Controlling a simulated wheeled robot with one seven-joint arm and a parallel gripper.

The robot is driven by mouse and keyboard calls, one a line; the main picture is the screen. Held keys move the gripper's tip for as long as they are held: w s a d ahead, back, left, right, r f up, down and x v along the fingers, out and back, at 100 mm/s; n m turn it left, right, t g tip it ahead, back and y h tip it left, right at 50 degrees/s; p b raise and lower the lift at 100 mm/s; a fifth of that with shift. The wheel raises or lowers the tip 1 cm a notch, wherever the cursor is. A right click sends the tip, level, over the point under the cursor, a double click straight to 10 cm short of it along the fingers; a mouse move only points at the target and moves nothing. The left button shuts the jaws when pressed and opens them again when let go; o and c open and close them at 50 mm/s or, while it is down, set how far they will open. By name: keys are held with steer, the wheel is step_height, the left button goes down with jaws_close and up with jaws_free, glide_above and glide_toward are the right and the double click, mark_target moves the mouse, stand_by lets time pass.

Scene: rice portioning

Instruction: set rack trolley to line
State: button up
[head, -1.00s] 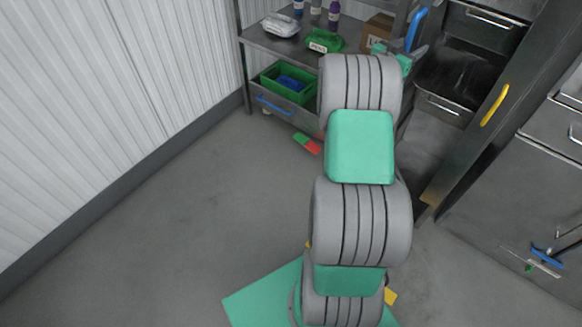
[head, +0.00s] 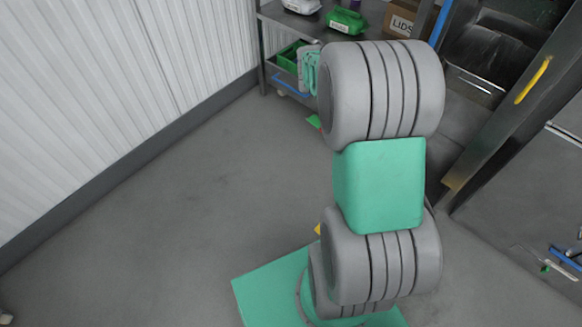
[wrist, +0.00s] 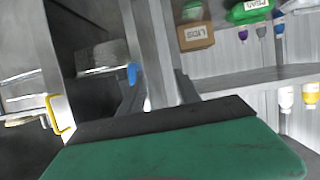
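The rack trolley (head: 300,30) is a grey metal shelf rack at the top of the head view, with a blue upright handle (head: 441,22) at its right. My arm hides part of it. In the wrist view, which looks upside down, its shelf (wrist: 255,76) is at right and a blue piece (wrist: 132,73) shows near my fingers. In the head view the fingers are hidden behind my arm.
The rack carries a LIDS box (head: 400,19), a green pack (head: 346,20), bottles and a lower green crate (head: 291,56). A metal unit with a yellow handle (head: 534,80) stands at right. A white ribbed wall (head: 110,90) is at left.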

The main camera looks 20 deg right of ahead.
steer(key=s+a+f+n+y+b, duration=0.1)
steer(key=a+f+n+y+b, duration=0.25)
steer(key=a+f, duration=0.4)
steer(key=a+f+n+y+b, duration=0.2)
steer(key=a+f+y+b, duration=0.15)
steer(key=a, duration=0.75)
steer(key=s+a+f+n+y+b, duration=0.2)
steer(key=s+a+f, duration=0.2)
steer(key=a, duration=0.3)
steer(key=s+a+f+n+g+y+b, duration=0.1)
steer(key=s+a+f+n+y, duration=0.1)
steer(key=a, duration=0.6)
step_height(320, 180, down, 2)
steer(key=shift+s+f+n+y+b, duration=0.1)
steer(key=shift+s+n+y+b, duration=0.3)
steer(key=shift+s, duration=0.85)
